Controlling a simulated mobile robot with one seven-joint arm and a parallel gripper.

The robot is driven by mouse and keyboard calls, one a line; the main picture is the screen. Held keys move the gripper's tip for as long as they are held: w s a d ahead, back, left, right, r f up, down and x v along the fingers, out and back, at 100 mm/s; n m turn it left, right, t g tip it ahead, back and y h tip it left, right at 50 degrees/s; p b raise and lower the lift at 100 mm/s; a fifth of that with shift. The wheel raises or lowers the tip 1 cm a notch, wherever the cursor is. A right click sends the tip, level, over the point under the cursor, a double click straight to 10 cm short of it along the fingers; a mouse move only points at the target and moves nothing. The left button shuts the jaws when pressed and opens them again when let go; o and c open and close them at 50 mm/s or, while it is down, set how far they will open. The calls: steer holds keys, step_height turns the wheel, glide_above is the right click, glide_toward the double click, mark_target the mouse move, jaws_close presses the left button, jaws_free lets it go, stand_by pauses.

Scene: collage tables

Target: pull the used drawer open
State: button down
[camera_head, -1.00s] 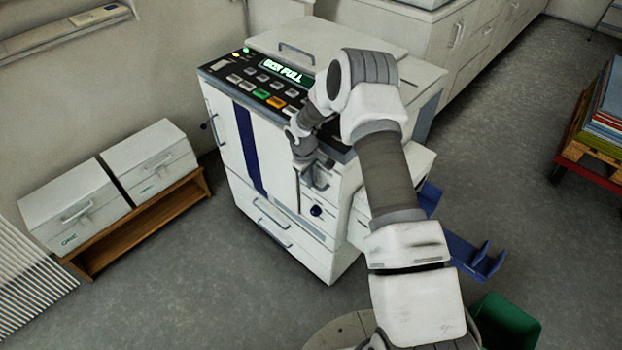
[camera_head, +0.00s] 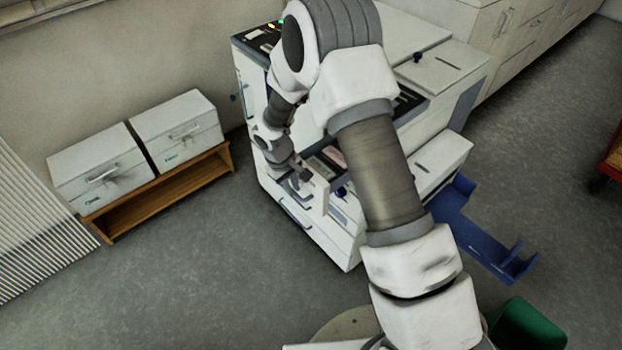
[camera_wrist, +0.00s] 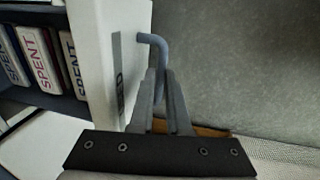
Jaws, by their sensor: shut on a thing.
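The used drawer (camera_head: 322,200) stands pulled out from the white machine (camera_head: 440,68), with its inside showing. In the wrist view its white front (camera_wrist: 98,45) has a grey label, mostly hidden edge-on, ending in a D. Several cartridges marked SPENT (camera_wrist: 38,60) lie inside. My gripper (camera_head: 298,184) is at the drawer's front. In the wrist view its fingers (camera_wrist: 158,88) are closed around the grey bar handle (camera_wrist: 155,42). My arm hides much of the machine's front and panel in the head view.
A wooden bench (camera_head: 165,194) with two white boxes (camera_head: 97,165) stands at the left. A blue bracket (camera_head: 485,245) sticks out at the machine's right, above a green bin (camera_head: 527,328). The floor between bench and machine is clear.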

steer(key=shift+s+a+b, duration=0.35)
steer(key=shift+s+a, duration=0.45)
steer(key=shift+a, duration=0.3)
steer(key=shift+s+a+b, duration=0.3)
steer(key=shift+s+a, duration=0.45)
steer(key=shift+a, duration=0.35)
steer(key=c, duration=1.2)
jaws_free()
steer(key=shift+o, duration=0.2)
steer(key=shift+r, duration=0.1)
step_height(320, 180, up, 17)
steer(key=s+a+p, duration=0.1)
steer(key=s+a, duration=0.1)
steer(key=shift+a, duration=0.25)
